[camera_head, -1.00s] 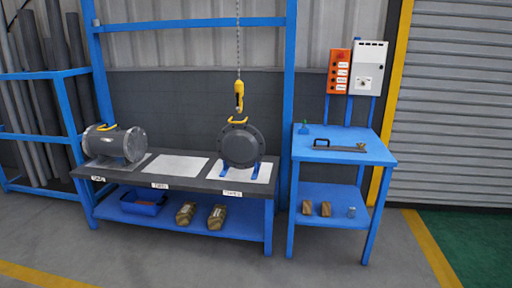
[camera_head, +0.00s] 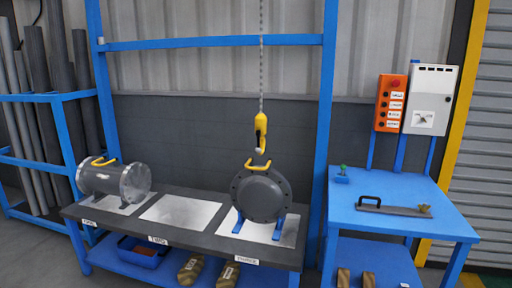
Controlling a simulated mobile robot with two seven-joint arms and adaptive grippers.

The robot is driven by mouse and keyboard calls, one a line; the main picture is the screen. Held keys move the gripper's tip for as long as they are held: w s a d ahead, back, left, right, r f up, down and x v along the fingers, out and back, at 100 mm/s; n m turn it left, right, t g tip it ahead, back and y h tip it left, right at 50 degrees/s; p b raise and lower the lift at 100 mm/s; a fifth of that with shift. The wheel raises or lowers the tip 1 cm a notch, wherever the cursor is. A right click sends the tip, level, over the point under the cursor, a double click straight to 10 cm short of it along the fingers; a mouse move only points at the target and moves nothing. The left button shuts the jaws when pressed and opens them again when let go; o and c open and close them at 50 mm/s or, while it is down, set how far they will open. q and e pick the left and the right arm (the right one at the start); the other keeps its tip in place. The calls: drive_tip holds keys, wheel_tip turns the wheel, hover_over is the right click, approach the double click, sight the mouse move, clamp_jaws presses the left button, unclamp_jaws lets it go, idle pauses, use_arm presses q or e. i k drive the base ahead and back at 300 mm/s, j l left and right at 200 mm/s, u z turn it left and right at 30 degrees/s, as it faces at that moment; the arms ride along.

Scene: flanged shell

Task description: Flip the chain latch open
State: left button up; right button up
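A yellow hook (camera_head: 260,132) hangs on a grey chain (camera_head: 261,65) in front of the wall. Its lower tip is close above the yellow handle (camera_head: 258,165) on a dark round flanged shell (camera_head: 261,197). I cannot tell whether hook and handle touch. The shell stands on blue supports on a pale plate on the bench. A chain latch is too small to make out clearly. Neither of my grippers is in view.
A grey flanged cylinder (camera_head: 112,182) lies at the bench's (camera_head: 182,240) left end; the middle plate (camera_head: 181,210) is empty. An orange control box (camera_head: 391,104) and a white box (camera_head: 429,100) stand above a blue table (camera_head: 400,235) holding a handled bar (camera_head: 393,208).

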sight(258, 149)
drive_tip(key=i+l+u, duration=0.3)
drive_tip(key=i+l, duration=0.2)
drive_tip(key=i, duration=0.3)
drive_tip(key=i+l+u, duration=0.35)
drive_tip(key=i+l, duration=0.3)
drive_tip(key=i, duration=0.1)
